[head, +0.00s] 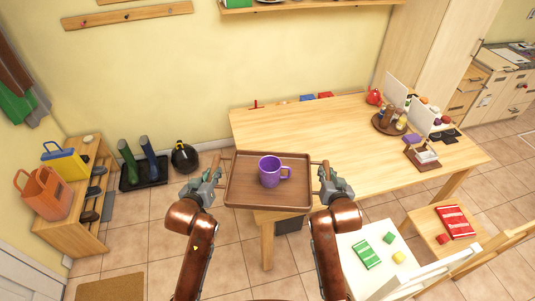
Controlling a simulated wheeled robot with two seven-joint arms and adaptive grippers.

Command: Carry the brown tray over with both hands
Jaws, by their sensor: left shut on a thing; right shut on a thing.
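The brown tray (240,200) is held up level in front of me in the head view, with a purple mug (270,176) standing upright on it. My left gripper (219,172) is shut on the tray's left side handle. My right gripper (323,171) is shut on the tray's right side handle. In the picture the tray overlaps the near left corner of the wooden table (310,130); I cannot tell its height above the table.
The table's left and middle top is clear. A round tray with jars (389,122) and a red teapot (374,96) stand at its right. A white chair (367,240) with blocks is at the front right. A shoe bench (85,190) stands at the left.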

